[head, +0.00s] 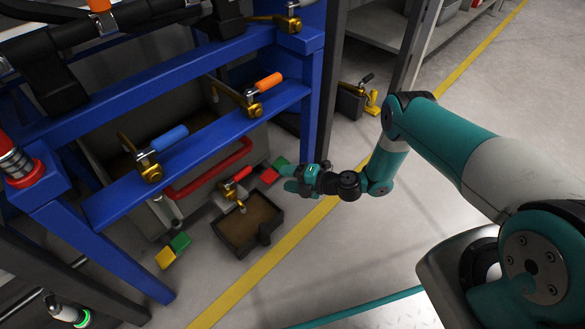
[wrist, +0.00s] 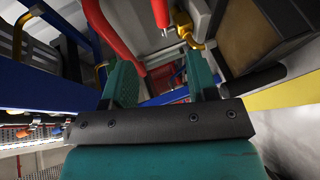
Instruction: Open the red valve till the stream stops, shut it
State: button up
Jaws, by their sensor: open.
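The red valve (head: 238,177) has a red lever on a brass body, low on the grey tank below the blue frame. Its lever slants up to the right. Its brass spout points down over a dark tray (head: 266,236) with a brown content; I cannot make out a stream. My gripper (head: 287,178) is open and empty, to the right of the valve and apart from it. In the wrist view the valve's red lever (wrist: 183,20) and brass body show beyond and above my open fingers (wrist: 162,72).
A thick red bar handle (head: 208,168) runs on the tank just above left of the valve. Blue beams (head: 200,133) carry blue-handled (head: 168,139) and orange-handled (head: 268,82) valves. Red, green and yellow blocks lie by the tank. The floor to the right is clear.

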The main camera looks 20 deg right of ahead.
jog(key=shift+s+d+r+p, duration=0.2)
jog(key=shift+s+d+p, duration=0.2)
jog(key=shift+p, duration=0.65)
